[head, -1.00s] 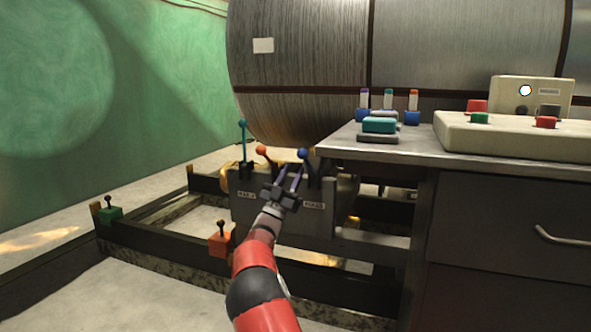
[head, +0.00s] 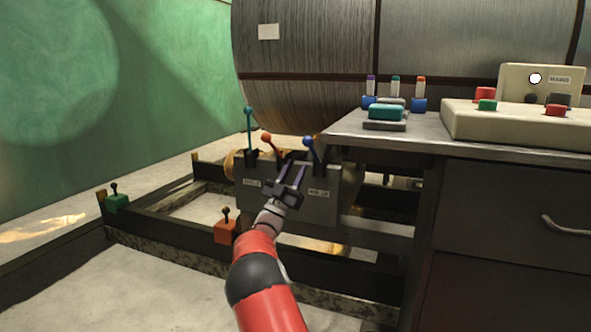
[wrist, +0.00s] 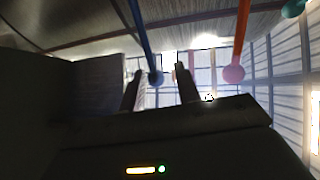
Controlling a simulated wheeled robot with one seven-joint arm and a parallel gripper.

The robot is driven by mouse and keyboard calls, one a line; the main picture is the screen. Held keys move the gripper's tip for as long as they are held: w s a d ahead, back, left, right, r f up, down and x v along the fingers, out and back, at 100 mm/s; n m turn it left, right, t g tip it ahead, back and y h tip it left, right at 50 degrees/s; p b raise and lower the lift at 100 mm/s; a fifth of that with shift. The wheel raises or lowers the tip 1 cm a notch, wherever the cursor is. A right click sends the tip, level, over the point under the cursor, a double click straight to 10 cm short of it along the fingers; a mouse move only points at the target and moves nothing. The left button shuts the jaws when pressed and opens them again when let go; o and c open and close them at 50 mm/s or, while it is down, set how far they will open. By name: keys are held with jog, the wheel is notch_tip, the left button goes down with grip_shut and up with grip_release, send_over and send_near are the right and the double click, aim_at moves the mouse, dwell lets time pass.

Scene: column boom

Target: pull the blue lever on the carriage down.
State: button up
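The blue lever (head: 309,141) stands at the right end of the dark grey carriage (head: 270,196), tilted, with a blue knob on top. My gripper (head: 291,168) is in front of the carriage, just below the blue knob in the head view. Its two fingers are apart. In the wrist view the blue lever (wrist: 143,38) comes down from the top edge, and its knob appears between the open fingers (wrist: 160,72). I cannot tell whether the knob lies within their reach; no contact shows.
An orange lever (head: 268,139) and a taller teal lever (head: 248,125) stand left of the blue one. A metal workbench (head: 355,137) with a control box is close on the right. Low dark rails (head: 170,248) carry green and orange blocks with small levers. A large drum stands behind.

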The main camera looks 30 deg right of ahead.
jog(key=v, duration=0.7)
jog(key=shift+r, duration=0.1)
